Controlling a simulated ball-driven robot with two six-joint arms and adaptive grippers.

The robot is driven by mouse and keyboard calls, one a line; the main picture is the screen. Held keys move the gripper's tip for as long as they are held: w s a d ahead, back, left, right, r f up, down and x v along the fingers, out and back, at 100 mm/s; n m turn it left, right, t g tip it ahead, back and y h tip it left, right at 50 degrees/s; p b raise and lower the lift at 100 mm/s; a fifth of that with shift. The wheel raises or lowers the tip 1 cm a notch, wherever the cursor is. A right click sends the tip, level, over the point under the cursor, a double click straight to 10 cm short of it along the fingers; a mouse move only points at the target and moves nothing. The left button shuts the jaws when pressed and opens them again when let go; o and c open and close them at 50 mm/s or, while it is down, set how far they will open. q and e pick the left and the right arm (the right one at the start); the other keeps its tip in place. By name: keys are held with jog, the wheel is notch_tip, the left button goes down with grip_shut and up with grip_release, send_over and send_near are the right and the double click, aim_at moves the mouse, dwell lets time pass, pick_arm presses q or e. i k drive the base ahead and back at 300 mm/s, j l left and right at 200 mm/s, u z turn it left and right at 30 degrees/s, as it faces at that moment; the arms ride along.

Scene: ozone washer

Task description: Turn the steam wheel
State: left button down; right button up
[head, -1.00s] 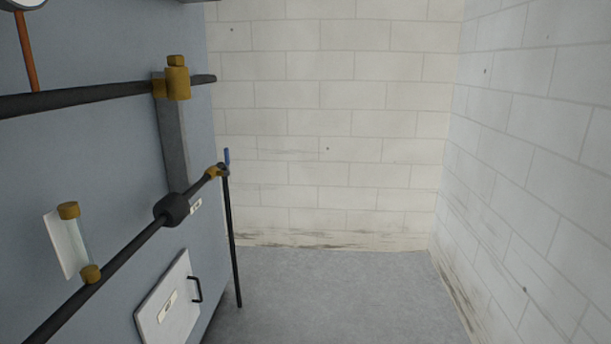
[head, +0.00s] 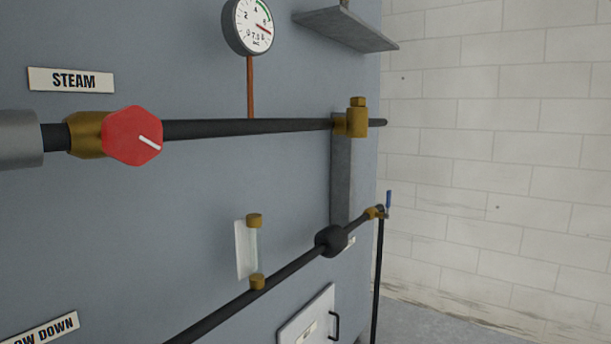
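The steam wheel (head: 131,136) is a red, many-sided knob with a white pointer line that slants down to the right. It sits on a brass valve body (head: 88,134) on the upper black pipe (head: 240,127), at the left of the head view. A white label reading STEAM (head: 71,80) is on the blue-grey panel above it. Neither of my grippers is in the head view, and nothing touches the wheel.
A round gauge (head: 248,25) stands on a copper stem above the pipe. A grey shelf (head: 346,28) juts out at the upper right. A lower black pipe (head: 290,270), a sight glass (head: 252,250) and a handled hatch (head: 308,320) are below. Open floor (head: 440,318) lies at right.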

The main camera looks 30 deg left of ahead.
aim_at(132, 136)
jog(key=u, duration=1.6)
